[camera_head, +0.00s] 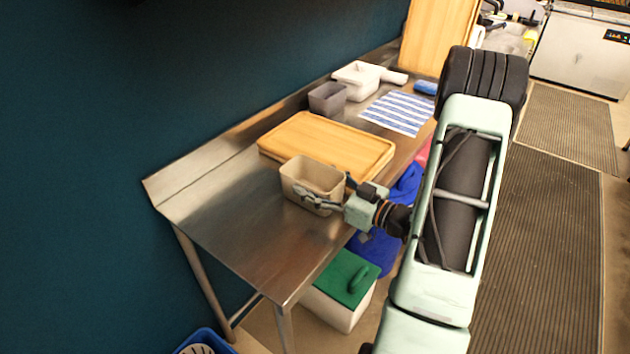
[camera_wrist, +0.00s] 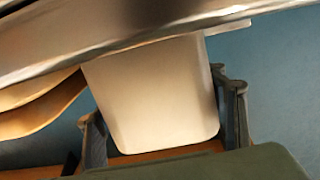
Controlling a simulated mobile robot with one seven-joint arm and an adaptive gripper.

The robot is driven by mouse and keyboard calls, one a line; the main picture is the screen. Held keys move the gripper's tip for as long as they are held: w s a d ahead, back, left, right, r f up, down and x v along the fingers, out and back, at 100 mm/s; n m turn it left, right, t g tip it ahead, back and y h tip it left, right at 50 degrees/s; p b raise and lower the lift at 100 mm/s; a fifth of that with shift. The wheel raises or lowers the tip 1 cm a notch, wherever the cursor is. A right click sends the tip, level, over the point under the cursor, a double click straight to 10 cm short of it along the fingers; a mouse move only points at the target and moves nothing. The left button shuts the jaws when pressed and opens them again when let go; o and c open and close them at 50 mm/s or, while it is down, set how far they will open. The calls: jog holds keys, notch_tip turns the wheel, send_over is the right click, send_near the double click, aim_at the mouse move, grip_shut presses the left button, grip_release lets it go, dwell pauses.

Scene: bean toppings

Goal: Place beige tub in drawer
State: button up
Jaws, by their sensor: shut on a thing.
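The beige tub (camera_head: 300,172) is an open, roughly rectangular container near the front edge of the steel table (camera_head: 215,215). It looks upright, close to the cutting board's near side. I cannot tell whether it rests on the table or hangs just above it. My gripper (camera_head: 322,198) reaches in from the right and is shut on the tub. In the wrist view the tub (camera_wrist: 155,95) fills the middle, with a finger of my gripper (camera_wrist: 165,125) on either side. No drawer can be made out in either view.
A wooden cutting board (camera_head: 310,137) lies behind the tub. Beyond it are a grey tub (camera_head: 327,98), a white container (camera_head: 356,80) and a blue-striped cloth (camera_head: 397,111). The table's left end is clear. A green-lidded bin (camera_head: 345,279) stands below the front edge.

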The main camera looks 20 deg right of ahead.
jog(key=shift+f, duration=0.15)
jog(key=o, duration=1.8)
jog(key=shift+c, duration=0.2)
